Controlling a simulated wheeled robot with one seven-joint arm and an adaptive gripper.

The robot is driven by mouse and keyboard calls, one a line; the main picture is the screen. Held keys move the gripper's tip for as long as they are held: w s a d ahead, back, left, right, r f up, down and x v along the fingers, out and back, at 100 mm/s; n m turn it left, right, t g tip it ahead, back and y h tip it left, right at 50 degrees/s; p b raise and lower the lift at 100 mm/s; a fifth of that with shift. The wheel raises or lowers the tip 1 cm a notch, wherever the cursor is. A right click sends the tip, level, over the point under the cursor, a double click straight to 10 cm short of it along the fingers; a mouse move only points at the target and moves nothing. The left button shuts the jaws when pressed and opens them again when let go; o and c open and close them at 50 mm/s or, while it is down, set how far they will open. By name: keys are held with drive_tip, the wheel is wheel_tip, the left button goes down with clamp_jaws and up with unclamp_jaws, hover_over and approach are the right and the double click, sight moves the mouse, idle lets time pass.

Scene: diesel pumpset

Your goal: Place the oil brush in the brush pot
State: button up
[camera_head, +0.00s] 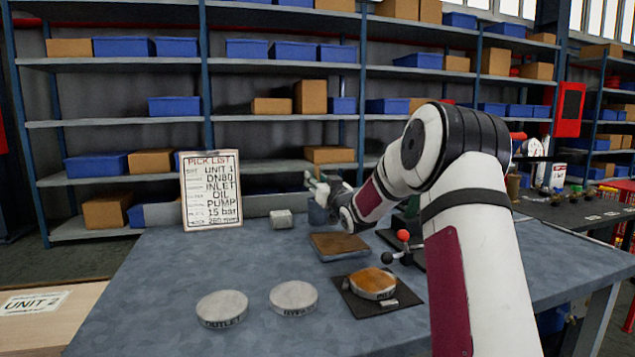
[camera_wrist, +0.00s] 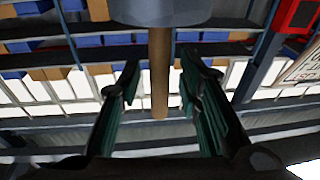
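The brush pot (camera_head: 318,212) is a blue-grey cup standing toward the back of the blue-grey table, partly hidden by my arm. The pot (camera_wrist: 160,10) also shows at the top edge of the wrist view, which looks upside down. The oil brush shows as a brown wooden handle (camera_wrist: 160,75) extending out from the pot; its bristles are hidden, seemingly inside the pot. My gripper (camera_wrist: 160,72) has its dark green fingers apart on both sides of the handle, with a visible gap each side. In the head view my gripper (camera_head: 316,184) is small, just above the pot.
A pick list board (camera_head: 211,190) stands left of the pot, with a small grey block (camera_head: 281,219) between. A brown pad (camera_head: 339,245), two pale discs (camera_head: 293,297) and an orange-topped disc (camera_head: 373,283) lie in front. A red-knobbed lever (camera_head: 403,236) stands near my arm.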

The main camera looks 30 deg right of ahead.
drive_tip(key=shift+r, duration=0.25)
drive_tip(key=s+a+f+g, duration=0.2)
drive_tip(key=s+a+g, duration=0.2)
drive_tip(key=s+a, duration=0.4)
drive_tip(key=s+a+f+g+y+p, duration=0.1)
drive_tip(key=s+a+g, duration=0.4)
drive_tip(key=s, duration=1.4)
drive_tip(key=s+a+f+g, duration=0.3)
drive_tip(key=s+a+g, duration=0.2)
drive_tip(key=s+a, duration=0.7)
drive_tip(key=shift+s+a+f+n+p, duration=0.2)
drive_tip(key=shift+s+f+n+p, duration=0.15)
drive_tip(key=shift+s, duration=0.4)
drive_tip(key=s+a+f+g+y, duration=0.1)
drive_tip(key=s+a+g, duration=0.1)
drive_tip(key=s, duration=0.8)
drive_tip(key=s+a+f+n+g+y, duration=0.1)
drive_tip(key=s+a+f+g, duration=0.1)
drive_tip(key=s, duration=0.7)
drive_tip(key=shift+s+a+f+g, duration=0.3)
drive_tip(key=shift+a+g, duration=0.3)
drive_tip(key=shift+a, duration=0.25)
drive_tip(key=shift+r, duration=0.1)
